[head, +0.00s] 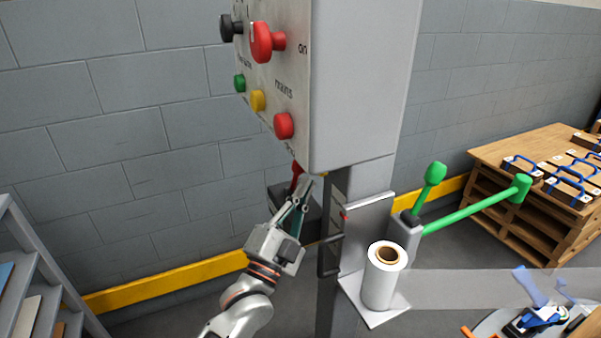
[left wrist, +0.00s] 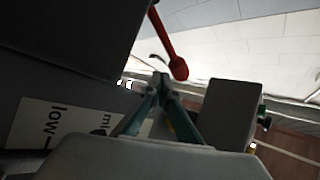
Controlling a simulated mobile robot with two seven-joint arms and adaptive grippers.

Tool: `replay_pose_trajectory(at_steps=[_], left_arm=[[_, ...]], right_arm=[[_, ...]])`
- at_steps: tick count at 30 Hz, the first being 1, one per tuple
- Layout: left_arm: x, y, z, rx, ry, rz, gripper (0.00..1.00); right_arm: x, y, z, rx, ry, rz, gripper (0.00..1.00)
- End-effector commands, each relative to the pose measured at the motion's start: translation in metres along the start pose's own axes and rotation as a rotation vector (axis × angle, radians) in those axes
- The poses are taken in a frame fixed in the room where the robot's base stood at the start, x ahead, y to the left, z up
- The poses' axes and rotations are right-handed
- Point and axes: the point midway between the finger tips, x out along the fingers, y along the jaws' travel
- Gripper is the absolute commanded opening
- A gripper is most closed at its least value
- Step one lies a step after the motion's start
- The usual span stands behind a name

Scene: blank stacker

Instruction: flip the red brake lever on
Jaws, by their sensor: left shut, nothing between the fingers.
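The red brake lever (head: 296,174) shows under the control box in the head view, partly hidden behind my left gripper (head: 304,188). In the left wrist view the lever (left wrist: 166,40) hangs at a slant, with its rounded red end (left wrist: 179,69) just above and right of the fingertips of my left gripper (left wrist: 162,82). My left gripper is shut with nothing held. The fingertips are close to the lever; I cannot tell whether they touch it. My right gripper is not in view.
The control box (head: 360,90) carries a red knob (head: 263,42), a black knob (head: 230,28) and coloured buttons. A post with a dark handle (head: 328,258) stands below. A white roll (head: 380,280) and green levers (head: 470,212) are right.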

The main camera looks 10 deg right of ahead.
Motion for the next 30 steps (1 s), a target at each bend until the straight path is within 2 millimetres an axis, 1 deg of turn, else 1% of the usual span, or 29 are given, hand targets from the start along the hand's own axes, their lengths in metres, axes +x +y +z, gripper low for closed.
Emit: replay_pose_trajectory(at_steps=[8,16,30], left_arm=[[0.0005,-0.0004,0.0001,0.0,0.0,0.0,0.0],[0.0064,-0.0051,0.0033,0.001,0.001,-0.001,0.0],[0.0071,-0.0052,0.0049,0.001,0.0,0.0,0.0]], right_arm=[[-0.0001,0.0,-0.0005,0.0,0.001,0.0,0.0],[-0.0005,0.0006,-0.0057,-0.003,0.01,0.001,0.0],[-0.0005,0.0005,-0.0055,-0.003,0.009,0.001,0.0]])
